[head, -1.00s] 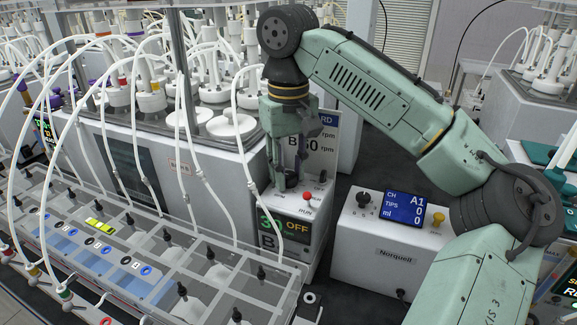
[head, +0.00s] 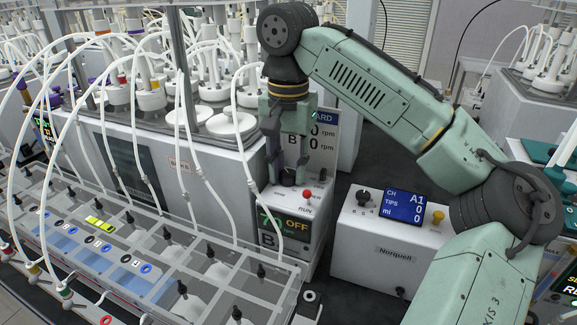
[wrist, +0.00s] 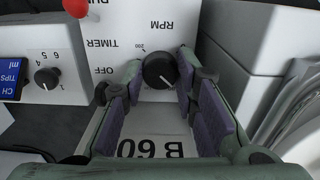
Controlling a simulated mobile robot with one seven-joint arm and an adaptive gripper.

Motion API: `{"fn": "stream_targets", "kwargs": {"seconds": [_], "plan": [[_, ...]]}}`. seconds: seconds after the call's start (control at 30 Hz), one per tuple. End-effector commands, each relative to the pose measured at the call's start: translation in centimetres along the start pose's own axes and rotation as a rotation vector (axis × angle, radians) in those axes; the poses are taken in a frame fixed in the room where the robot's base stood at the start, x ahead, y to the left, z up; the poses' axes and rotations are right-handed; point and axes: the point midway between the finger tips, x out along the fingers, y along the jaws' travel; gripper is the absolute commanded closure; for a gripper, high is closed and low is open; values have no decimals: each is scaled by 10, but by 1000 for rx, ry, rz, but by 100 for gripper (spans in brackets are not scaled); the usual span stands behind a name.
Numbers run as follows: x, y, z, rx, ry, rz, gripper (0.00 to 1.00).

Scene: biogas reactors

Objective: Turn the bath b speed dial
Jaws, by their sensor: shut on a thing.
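The bath B speed dial (wrist: 159,70) is a round black knob with a white pointer line, on the white top of the bath B control box (head: 284,196). In the wrist view its pointer slants to the lower right, and RPM, TIMER and OFF are printed around it. My gripper (wrist: 155,82) points down with its fingers on either side of the dial, shut on it. In the head view my gripper (head: 290,168) hides most of the dial. The box's display (head: 285,223) shows a green number starting with 7, its second digit unclear, and OFF in orange.
A red-tipped RUN switch (head: 307,194) stands close beside the dial. A card (head: 322,135) with B and rpm figures stands behind, partly covered by my gripper. The Norquell box (head: 385,245) with its own black knob is to the right. White tubes hang at the left.

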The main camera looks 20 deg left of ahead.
Motion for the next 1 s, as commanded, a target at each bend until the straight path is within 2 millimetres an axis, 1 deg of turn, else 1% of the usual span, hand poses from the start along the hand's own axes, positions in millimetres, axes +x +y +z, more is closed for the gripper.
{"fn": "stream_targets", "kwargs": {"seconds": [0.3,0.77,0.8,1.0], "plan": [[1,0,1,92,-4,2,100],[1,0,1,103,-4,1,100],[1,0,1,103,-4,1,72],[1,0,1,104,-2,1,58]]}}
